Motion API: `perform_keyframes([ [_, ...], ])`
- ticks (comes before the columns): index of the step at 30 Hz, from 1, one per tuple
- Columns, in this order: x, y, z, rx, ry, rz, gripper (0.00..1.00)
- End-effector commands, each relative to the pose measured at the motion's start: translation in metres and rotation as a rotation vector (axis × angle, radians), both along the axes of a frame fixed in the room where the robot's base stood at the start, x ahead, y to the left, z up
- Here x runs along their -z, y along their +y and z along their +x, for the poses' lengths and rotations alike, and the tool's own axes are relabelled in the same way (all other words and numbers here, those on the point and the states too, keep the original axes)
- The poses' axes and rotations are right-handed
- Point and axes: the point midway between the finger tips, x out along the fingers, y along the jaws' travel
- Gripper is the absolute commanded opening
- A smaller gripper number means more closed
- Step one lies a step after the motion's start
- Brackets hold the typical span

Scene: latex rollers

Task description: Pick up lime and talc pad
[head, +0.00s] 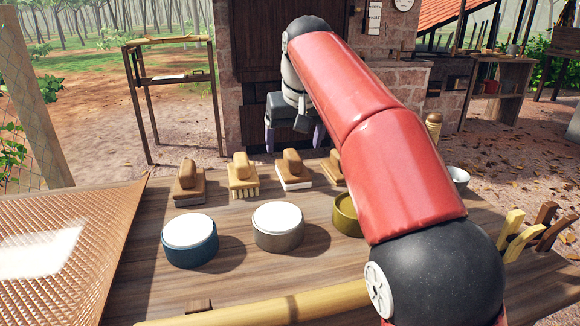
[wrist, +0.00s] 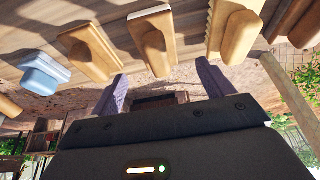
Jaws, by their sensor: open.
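A pad with a rounded wooden handle and a pale white base (head: 293,183) stands in the back row on the wooden table; by its white base I take it for the lime and talc pad. In the wrist view a wooden-handled block (wrist: 153,40), seemingly this pad, lies ahead between the line of the fingers. My gripper (head: 294,140) is open and empty, its two purple fingers apart. It is at the table's far side, behind the pad, and does not appear to touch it. The fingers also show in the wrist view (wrist: 162,85).
A bristled brush (head: 243,180) and a brown block (head: 189,185) stand left of the pad. Another handled block (head: 331,172) is close on its right, partly hidden by my arm. Bowls of white powder (head: 190,250) (head: 278,238) stand in front. A blue item (wrist: 45,72) shows in the wrist view.

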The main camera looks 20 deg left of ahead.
Motion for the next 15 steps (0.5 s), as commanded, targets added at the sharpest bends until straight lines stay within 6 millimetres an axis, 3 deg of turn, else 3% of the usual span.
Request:
perform_keyframes([
  [15,0.059,0.010,0.019,-0.001,0.001,-0.001,0.80],
])
